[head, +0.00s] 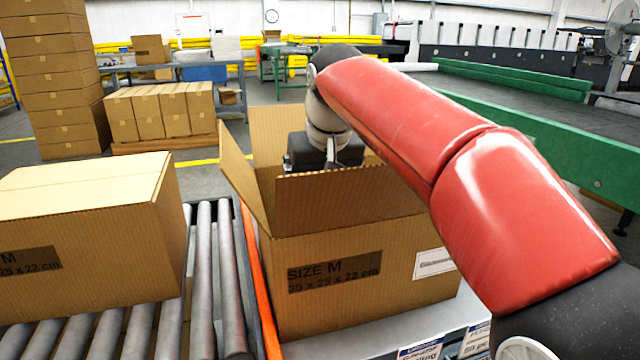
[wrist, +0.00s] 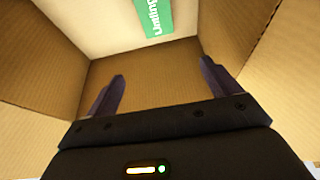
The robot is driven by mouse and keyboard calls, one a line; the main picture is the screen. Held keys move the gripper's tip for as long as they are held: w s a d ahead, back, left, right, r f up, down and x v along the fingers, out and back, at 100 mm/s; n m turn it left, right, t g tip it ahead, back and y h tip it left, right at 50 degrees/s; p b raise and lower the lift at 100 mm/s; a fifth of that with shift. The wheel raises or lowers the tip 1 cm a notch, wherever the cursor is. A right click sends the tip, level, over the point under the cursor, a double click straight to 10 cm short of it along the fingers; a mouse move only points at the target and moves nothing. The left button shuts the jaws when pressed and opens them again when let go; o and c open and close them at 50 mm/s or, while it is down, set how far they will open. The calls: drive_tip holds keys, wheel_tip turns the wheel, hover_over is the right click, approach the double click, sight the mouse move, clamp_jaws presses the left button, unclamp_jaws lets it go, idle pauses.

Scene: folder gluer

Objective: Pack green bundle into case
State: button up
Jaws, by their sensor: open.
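The case is an open cardboard box (head: 330,280) marked SIZE M, with its flaps raised. My gripper (head: 325,155) reaches down into its opening, and the front flap hides the fingers in the head view. In the wrist view my gripper (wrist: 162,72) is open, with nothing between its two dark fingers. A pale surface with a green, white-lettered band (wrist: 154,16) shows beyond the fingertips, cut off by the top edge. It looks like the green bundle, inside the box and apart from the fingers. Cardboard walls (wrist: 270,70) surround the fingers.
A closed SIZE M carton (head: 80,230) stands on the roller conveyor (head: 205,270) at left. An orange rail (head: 258,285) runs beside the open box. My red arm covers much of the right side. Stacked cartons (head: 55,80) and a green conveyor (head: 550,150) stand farther back.

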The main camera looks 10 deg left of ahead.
drive_tip(key=p+v, duration=0.2)
drive_tip(key=v, duration=0.5)
drive_tip(key=shift+s+r, duration=0.15)
drive_tip(key=shift+r, duration=0.2)
drive_tip(key=shift+d, duration=0.1)
